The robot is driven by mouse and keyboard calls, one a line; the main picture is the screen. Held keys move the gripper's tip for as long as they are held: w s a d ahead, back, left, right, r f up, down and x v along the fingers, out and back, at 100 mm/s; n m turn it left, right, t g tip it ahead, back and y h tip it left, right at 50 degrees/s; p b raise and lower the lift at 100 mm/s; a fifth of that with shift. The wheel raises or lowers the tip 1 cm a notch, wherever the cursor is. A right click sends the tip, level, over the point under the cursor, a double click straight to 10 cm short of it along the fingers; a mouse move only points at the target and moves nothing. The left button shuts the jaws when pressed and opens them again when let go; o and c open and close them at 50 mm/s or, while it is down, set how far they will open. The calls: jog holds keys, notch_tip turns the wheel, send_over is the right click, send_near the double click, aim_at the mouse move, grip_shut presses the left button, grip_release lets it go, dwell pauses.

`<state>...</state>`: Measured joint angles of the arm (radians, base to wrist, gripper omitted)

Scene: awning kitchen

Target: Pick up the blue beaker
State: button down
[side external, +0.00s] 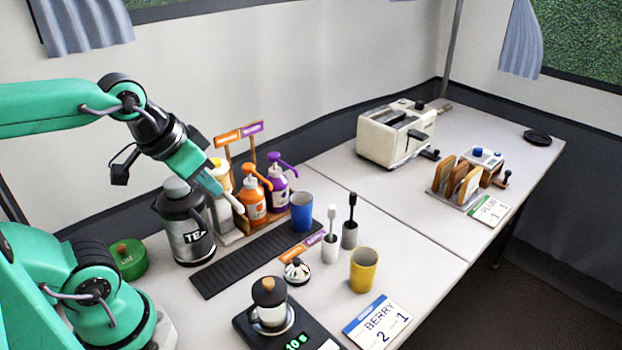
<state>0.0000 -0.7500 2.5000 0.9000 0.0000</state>
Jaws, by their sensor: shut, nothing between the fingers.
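The blue beaker (302,212) stands upright on the right end of a black ribbed mat (250,262), in front of the pump bottles. My gripper (232,199) is shut and empty. The beaker's rim and front side show clearly.
Orange (253,197) and purple (278,178) pump bottles stand close behind the beaker. A tea jug (187,225) is at left. A yellow cup (363,270), two brushes (349,232) and a scale (262,332) stand nearer. A toaster (390,135) is at back right.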

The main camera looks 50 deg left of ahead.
jog(key=c, duration=0.5)
grip_release()
jog(key=shift+r, duration=0.1)
